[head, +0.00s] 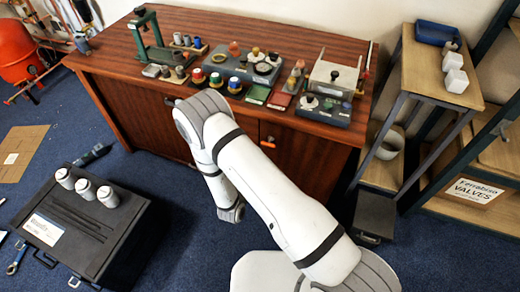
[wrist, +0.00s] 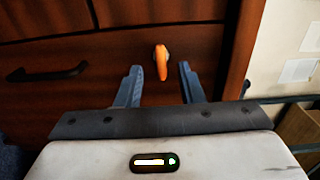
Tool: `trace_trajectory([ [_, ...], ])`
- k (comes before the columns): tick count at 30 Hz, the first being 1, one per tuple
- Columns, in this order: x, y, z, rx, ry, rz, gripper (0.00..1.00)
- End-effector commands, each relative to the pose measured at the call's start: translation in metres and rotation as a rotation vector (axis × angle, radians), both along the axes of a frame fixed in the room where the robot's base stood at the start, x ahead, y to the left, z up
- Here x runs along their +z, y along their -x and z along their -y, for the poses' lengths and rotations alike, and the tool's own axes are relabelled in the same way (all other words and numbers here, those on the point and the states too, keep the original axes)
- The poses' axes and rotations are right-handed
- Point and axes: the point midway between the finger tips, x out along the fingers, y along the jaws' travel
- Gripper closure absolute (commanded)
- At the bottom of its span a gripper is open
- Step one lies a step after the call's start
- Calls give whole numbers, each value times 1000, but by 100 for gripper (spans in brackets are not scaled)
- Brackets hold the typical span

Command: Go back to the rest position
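My gripper (wrist: 160,67) shows in the wrist view with its two blue-grey fingers spread apart and nothing held between them. It faces the dark wooden front of the cabinet (wrist: 60,38). An orange handle (wrist: 161,62) on that front appears in the gap between the fingertips, clear of both fingers. How far it lies ahead is hard to tell. In the head view my white arm (head: 270,190) is bent in front of the cabinet (head: 135,115), and the orange handle (head: 268,144) shows beside it. My fingers cannot be made out there.
The cabinet top holds a green press (head: 150,40), colored spools and a grey-topped box (head: 335,78). A black case (head: 80,225) with white cylinders stands on the floor at left. A shelf rack (head: 440,75) stands at right. Blue carpet (head: 170,255) lies bare between case and arm.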

Motion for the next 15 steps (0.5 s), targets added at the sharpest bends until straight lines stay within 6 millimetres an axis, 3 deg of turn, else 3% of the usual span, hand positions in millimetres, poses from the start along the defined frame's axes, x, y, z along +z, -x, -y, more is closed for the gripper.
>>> trace_trajectory([
  [6,0,20,-8,1,0,0,65],
  [15,0,22,-8,0,0,0,65],
])
